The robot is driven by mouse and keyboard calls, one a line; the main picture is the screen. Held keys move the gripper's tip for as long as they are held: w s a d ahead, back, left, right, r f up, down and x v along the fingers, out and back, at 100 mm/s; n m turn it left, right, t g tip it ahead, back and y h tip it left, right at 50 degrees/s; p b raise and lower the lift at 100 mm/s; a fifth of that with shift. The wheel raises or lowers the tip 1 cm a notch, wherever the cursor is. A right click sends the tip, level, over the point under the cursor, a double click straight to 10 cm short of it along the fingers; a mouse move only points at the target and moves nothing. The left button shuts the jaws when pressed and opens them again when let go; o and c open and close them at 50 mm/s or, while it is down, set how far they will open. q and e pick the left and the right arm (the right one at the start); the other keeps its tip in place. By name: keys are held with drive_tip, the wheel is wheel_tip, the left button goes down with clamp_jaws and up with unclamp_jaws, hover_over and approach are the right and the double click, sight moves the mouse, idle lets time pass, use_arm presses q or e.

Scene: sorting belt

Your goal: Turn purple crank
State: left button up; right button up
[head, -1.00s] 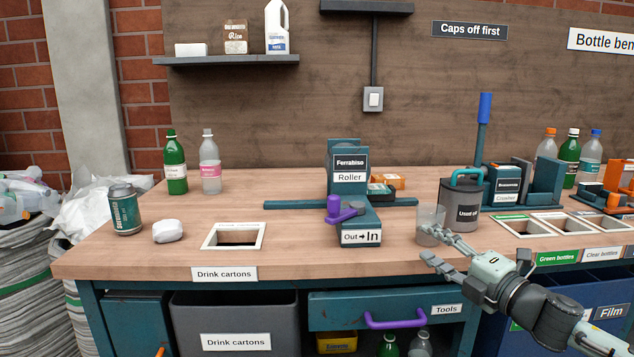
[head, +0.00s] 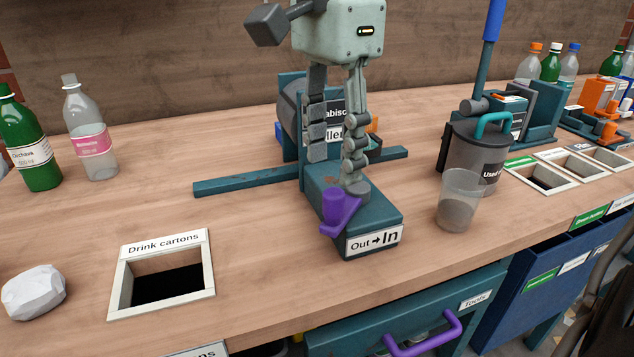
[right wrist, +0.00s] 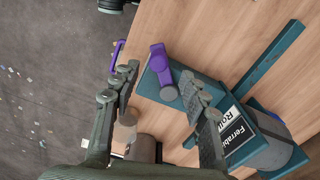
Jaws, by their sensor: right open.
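The purple crank (head: 339,209) sits on top of the teal roller machine's front block, above the "Out → In" label. It also shows in the right wrist view (right wrist: 161,72). The roller machine (head: 372,219) stands on the bench with its drum behind. My right gripper (head: 337,172) points down over the machine, just behind the crank, and hides part of the "Roller" label. In the right wrist view its two fingers (right wrist: 158,85) are spread apart, with the crank beyond and between them. The fingers hold nothing. My left gripper is not in view.
A clear cup (head: 460,200) and a grey used-oil can (head: 474,150) stand right of the machine. The drink cartons opening (head: 118,285) and a crumpled white lump (head: 33,292) are at left. A purple drawer handle (head: 424,338) juts out below the bench edge.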

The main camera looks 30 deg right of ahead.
sight(333, 192)
drive_tip(key=f, duration=0.5)
drive_tip(key=shift+s+f, duration=0.2)
drive_tip(key=shift+f, duration=0.6)
drive_tip(key=shift+w, duration=0.1)
drive_tip(key=c, duration=0.4)
clamp_jaws()
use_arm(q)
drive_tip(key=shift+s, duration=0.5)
